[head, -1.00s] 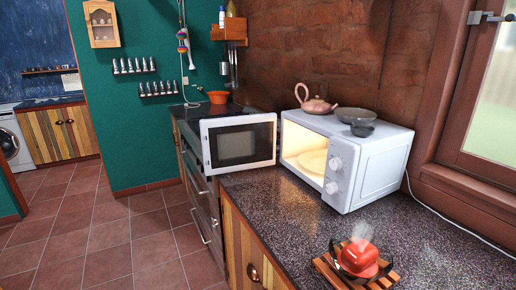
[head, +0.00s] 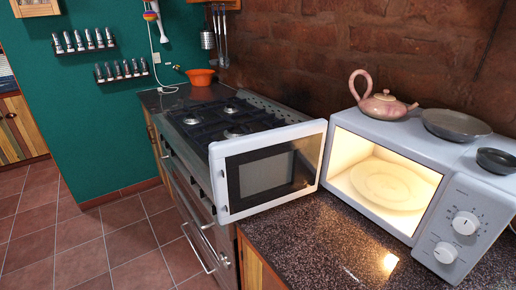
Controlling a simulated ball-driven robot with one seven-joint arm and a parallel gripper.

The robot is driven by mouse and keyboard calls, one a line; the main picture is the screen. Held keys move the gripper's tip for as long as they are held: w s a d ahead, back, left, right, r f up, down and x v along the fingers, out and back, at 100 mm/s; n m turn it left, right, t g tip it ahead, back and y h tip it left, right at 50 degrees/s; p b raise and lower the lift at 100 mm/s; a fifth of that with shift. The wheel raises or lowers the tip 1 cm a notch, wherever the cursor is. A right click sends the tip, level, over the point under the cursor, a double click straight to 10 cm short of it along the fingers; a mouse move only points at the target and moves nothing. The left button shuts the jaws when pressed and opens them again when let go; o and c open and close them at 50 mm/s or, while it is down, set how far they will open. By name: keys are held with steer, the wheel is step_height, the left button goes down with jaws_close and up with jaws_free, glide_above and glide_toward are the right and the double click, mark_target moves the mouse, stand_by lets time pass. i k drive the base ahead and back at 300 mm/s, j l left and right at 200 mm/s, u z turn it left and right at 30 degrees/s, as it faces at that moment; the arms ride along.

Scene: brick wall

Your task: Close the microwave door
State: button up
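The white microwave (head: 464,200) stands on the dark speckled counter against the brick wall. Its inside is lit, and a round plate (head: 388,186) lies empty within. The microwave door (head: 268,168) is wide open, swung out to the left from the left side of the opening. It has a white frame and a dark window, and it reaches over the counter edge beside the stove. My gripper is in no view, so its state is hidden.
A pink teapot (head: 380,96), a grey bowl (head: 455,124) and a smaller dark bowl (head: 496,161) sit on top of the microwave. A gas stove (head: 232,118) lies behind the door. The counter (head: 325,250) before the microwave is clear. Tiled floor (head: 110,245) is free at left.

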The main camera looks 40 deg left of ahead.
mark_target(253, 174)
steer(key=i+j+z, duration=0.1)
steer(key=j+z, duration=0.15)
steer(key=j, duration=1.7)
steer(key=j+z, duration=0.2)
steer(key=j, duration=1.8)
steer(key=k, duration=0.05)
